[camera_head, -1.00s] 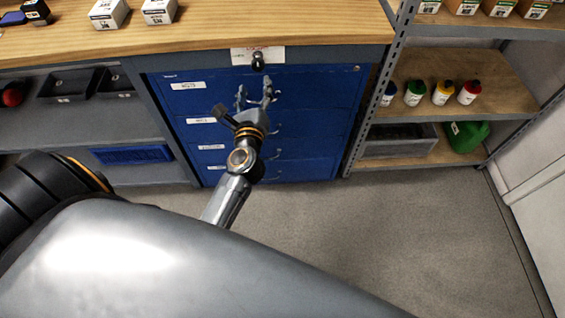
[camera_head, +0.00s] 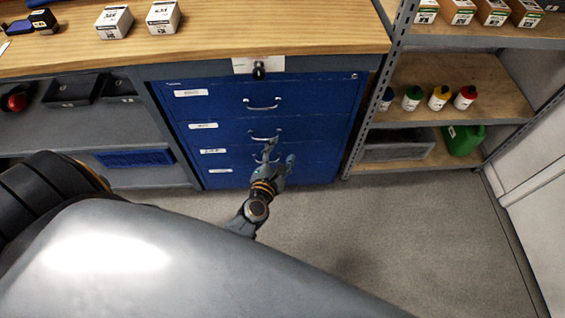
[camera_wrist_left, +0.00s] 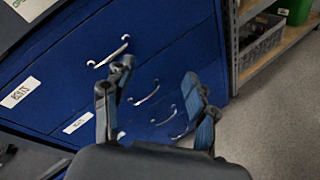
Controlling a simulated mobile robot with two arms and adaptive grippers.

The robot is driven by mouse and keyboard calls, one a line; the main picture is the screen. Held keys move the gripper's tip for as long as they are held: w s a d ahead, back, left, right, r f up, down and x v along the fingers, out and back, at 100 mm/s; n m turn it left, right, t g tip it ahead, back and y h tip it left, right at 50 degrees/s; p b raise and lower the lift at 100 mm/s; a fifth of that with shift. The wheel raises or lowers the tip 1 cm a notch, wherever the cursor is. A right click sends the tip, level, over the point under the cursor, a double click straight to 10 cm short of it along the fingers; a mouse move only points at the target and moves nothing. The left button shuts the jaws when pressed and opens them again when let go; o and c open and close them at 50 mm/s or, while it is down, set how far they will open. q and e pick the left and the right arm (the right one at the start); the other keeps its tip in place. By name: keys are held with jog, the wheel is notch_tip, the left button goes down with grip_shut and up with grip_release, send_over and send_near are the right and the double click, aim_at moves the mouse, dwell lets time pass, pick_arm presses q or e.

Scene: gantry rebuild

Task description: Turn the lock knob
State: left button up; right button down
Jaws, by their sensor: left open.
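The lock knob (camera_head: 259,69) is a small black knob on a white plate, on the grey front rail under the wooden worktop, above the blue drawers. It does not show in the left wrist view. My left gripper (camera_head: 280,152) is open and empty, well below the knob, in front of the lower drawers. In the left wrist view, the spread fingers of the left gripper (camera_wrist_left: 157,72) point at the blue drawer fronts and their handles. My right gripper is not in view.
The blue drawer cabinet (camera_head: 320,103) has its drawers shut, with metal handles. The worktop (camera_head: 240,30) bears white boxes (camera_head: 163,17). At the right, a shelf rack (camera_head: 480,80) holds several bottles and a green container (camera_head: 464,140). The floor (camera_head: 400,230) in front is clear.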

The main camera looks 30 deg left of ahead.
pick_arm(q)
jog(key=s+d+f+m+g+h+p, duration=0.2)
jog(key=s+d+f+m, duration=0.3)
jog(key=s+f+m, duration=0.3)
jog(key=shift+f+m+g+h+p, duration=0.35)
jog(key=shift+f+m+g+h, duration=0.4)
jog(key=shift+f+m, duration=1.5)
jog(key=shift+f+n, duration=0.15)
jog(key=shift+n, duration=0.1)
jog(key=s+f+m+g, duration=0.5)
jog(key=s+f+m, duration=0.4)
jog(key=s+f, duration=0.3)
jog(key=s+a+f+m+g, duration=0.2)
jog(key=s+f+m, duration=0.2)
jog(key=s, duration=0.6)
jog(key=s+a+f+m+g, duration=0.2)
jog(key=s+f+m+g, duration=0.1)
jog(key=s+m, duration=0.4)
jog(key=s+f+y, duration=0.1)
jog(key=s, duration=0.2)
jog(key=shift+a+g, duration=0.2)
jog(key=shift+g, duration=0.15)
